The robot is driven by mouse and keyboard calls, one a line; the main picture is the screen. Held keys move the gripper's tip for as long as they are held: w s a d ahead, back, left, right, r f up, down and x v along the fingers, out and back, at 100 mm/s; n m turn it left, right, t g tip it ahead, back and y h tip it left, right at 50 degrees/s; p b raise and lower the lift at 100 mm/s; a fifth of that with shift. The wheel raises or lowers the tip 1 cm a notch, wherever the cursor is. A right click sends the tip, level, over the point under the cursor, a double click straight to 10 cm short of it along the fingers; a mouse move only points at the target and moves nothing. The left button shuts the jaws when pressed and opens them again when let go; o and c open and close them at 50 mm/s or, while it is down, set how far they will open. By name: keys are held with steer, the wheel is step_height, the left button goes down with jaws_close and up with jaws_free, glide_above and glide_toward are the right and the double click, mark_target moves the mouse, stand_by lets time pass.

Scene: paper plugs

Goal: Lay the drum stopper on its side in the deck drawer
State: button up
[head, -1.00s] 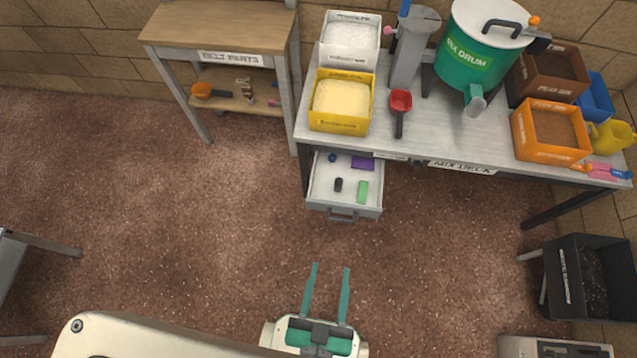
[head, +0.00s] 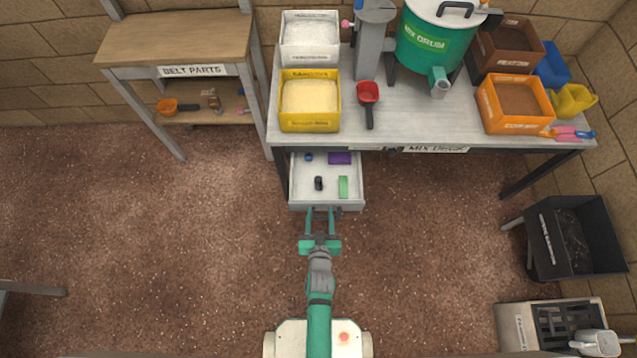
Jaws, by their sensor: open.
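The deck drawer (head: 299,197) is pulled open under the left part of the mix deck. Inside it, a small black piece (head: 318,183) stands or lies near the front, left of a green block (head: 343,187). It may be the drum stopper; it is too small to be sure, or to tell whether it is upright. My gripper (head: 320,210) is open and empty, its two fingers pointing at the drawer front, with the tips at the front edge in the picture. The fingers hide the drawer handle. The mix drum (head: 424,47) stands on the deck above, its spout facing forward.
A purple piece (head: 340,158) and a blue piece (head: 308,157) lie at the drawer's back. The mix deck (head: 420,118) overhangs the drawer and carries a yellow bin (head: 310,122) and a red scoop (head: 368,92). The floor around my arm is clear.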

glide_toward(318, 182)
steer(key=x, duration=0.4)
steer(key=shift+x, duration=2.1)
steer(key=shift+w+f, duration=0.2)
steer(key=shift+w, duration=0.4)
